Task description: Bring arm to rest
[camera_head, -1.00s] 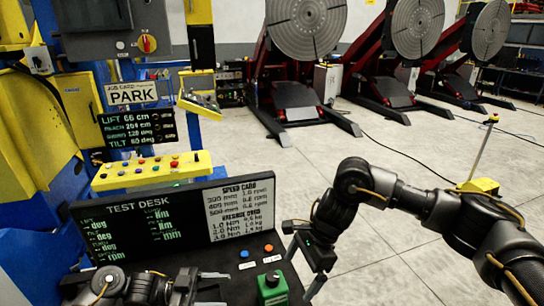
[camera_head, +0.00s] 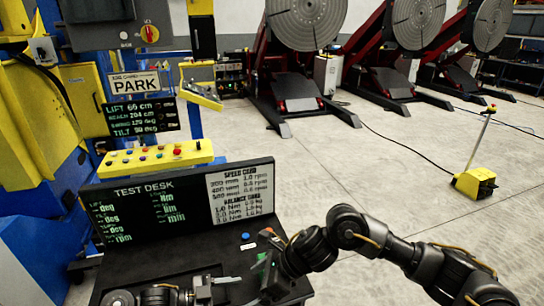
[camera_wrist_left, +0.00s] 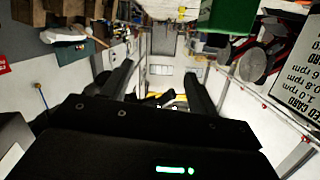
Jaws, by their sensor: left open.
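My left gripper (camera_head: 222,288) is low at the front of the dark test desk (camera_head: 120,268), with its arm coming in at the bottom left. In the left wrist view its two dark fingers (camera_wrist_left: 160,75) stand apart with nothing between them. My right arm (camera_head: 395,250) comes in from the right, bends at a raised elbow and reaches down to the desk. My right gripper (camera_head: 275,285) is low over the desk's right end, close to the left one; its fingers are not clear. The job card sign (camera_head: 134,85) reads PARK.
A display board (camera_head: 150,215) stands on the desk. Near it are a blue button (camera_head: 245,236), an orange button (camera_head: 267,231) and a green box, mostly hidden by my right gripper. A button panel (camera_head: 155,157) is behind. A yellow post base (camera_head: 475,183) stands on open floor.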

